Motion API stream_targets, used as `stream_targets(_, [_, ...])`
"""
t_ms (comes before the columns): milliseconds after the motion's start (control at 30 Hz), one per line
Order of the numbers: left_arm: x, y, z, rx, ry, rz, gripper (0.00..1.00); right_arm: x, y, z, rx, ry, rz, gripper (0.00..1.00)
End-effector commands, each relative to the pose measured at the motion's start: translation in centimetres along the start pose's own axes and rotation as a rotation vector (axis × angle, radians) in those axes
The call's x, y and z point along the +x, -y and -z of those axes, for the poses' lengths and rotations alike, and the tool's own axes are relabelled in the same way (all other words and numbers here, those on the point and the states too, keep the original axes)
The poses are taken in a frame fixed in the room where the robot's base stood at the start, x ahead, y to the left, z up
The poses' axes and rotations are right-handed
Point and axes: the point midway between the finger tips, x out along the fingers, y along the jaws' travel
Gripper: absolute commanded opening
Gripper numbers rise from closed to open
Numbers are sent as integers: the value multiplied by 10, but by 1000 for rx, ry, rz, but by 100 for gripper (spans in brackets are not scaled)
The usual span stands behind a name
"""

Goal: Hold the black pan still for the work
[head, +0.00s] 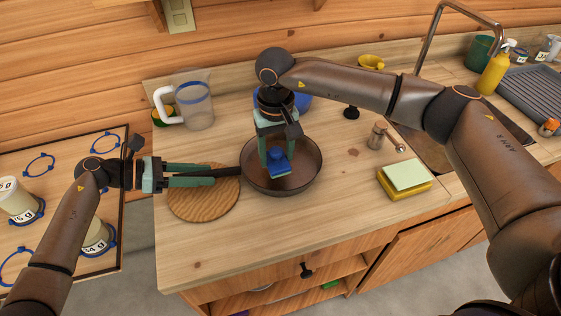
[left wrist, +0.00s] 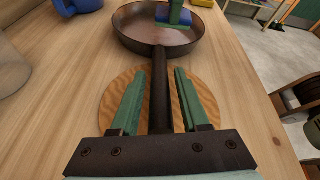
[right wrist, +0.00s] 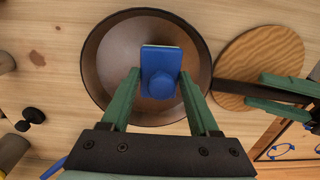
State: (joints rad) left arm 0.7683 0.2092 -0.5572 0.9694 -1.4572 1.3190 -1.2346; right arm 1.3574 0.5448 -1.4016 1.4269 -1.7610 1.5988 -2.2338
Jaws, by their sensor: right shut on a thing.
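The black pan (head: 298,180) sits on the wooden counter, its dark handle (left wrist: 160,85) pointing left over a round wooden board (head: 205,208). My left gripper (head: 212,175) is open, with one finger on each side of the handle and a gap on both sides in the left wrist view. My right gripper (right wrist: 160,85) reaches down into the pan from above. It is shut on a blue scrubber (right wrist: 160,62) with a round knob and a pale edge. The scrubber is over the pan's floor; whether it touches is hard to tell.
A clear jug (head: 194,100) and a blue object (head: 297,100) stand behind the pan. A yellow-green sponge (head: 405,175) lies to the right, near a small dispenser (head: 378,135) and the sink. Labelled containers (head: 18,198) stand on a tray at left.

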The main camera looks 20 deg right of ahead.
Motion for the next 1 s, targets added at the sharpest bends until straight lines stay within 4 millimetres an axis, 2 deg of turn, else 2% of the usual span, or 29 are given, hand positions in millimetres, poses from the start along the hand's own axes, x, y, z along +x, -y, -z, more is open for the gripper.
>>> stream_targets(33, [0, 0, 0, 0, -1, 0, 52, 0, 0, 0, 0, 0, 0, 0])
stream_targets(133, [0, 0, 0, 0, -1, 0, 62, 0, 0, 0, 0, 0, 0, 0])
stream_targets(467, [-5, 0, 1, -1, -2, -1, 62, 0, 0, 0, 0, 0, 0, 0])
stream_targets(567, [-18, -1, 2, -1, -4, -3, 62, 0, 0, 0, 0, 0, 0, 0])
stream_targets(800, [-70, -1, 1, -1, -4, -4, 62, 0, 0, 0, 0, 0, 0, 0])
stream_targets(1000, [-104, 0, 1, 0, -2, -3, 62, 0, 0, 0, 0, 0, 0, 0])
